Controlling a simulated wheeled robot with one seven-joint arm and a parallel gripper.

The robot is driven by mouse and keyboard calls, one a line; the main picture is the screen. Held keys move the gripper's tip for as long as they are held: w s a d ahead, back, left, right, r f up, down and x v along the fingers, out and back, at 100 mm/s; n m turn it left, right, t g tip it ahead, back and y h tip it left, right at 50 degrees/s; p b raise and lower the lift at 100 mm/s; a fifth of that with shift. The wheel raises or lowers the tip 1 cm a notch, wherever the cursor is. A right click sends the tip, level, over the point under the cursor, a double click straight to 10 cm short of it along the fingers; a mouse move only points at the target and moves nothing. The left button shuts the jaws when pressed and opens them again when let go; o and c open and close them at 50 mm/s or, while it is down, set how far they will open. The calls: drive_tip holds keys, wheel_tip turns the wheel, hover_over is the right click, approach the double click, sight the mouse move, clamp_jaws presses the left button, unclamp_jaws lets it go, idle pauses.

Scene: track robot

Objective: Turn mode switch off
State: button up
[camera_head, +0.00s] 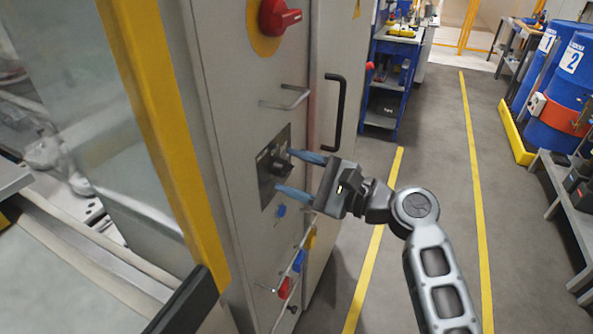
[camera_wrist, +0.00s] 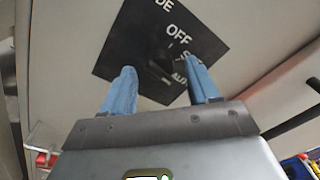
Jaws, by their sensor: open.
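The mode switch (camera_head: 279,165) is a dark rotary knob on a black square plate (camera_head: 264,187) on the grey cabinet front. In the wrist view the knob (camera_wrist: 165,62) sits on the black plate (camera_wrist: 128,38), which bears white lettering including "OFF". Other lettering there is partly hidden by a finger. My gripper (camera_head: 292,173) is open, its two blue fingers pointing at the plate on either side of the knob. In the wrist view my gripper (camera_wrist: 160,90) has one finger left and one right of the knob. I cannot tell whether either finger touches it.
A red rotary handle (camera_head: 280,16) on a yellow disc is above the switch. A metal bracket (camera_head: 287,98) and a black door handle (camera_head: 336,112) are near. Below are a blue button (camera_head: 280,211) and coloured parts behind a rail (camera_head: 288,275). The aisle floor (camera_head: 430,150) is clear.

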drive_tip(key=c, duration=1)
drive_tip(key=shift+c, duration=0.2)
drive_tip(key=shift+f+b, duration=0.15)
drive_tip(key=shift+b, duration=0.25)
drive_tip(key=n+b, duration=1)
drive_tip(key=b, duration=0.1)
drive_tip(key=n+g+y+b, duration=0.1)
drive_tip(key=n+b, duration=0.9)
drive_tip(key=b, duration=0.2)
drive_tip(key=shift+w+n, duration=0.1)
drive_tip(key=shift+n, duration=0.2)
drive_tip(key=shift+b, duration=0.3)
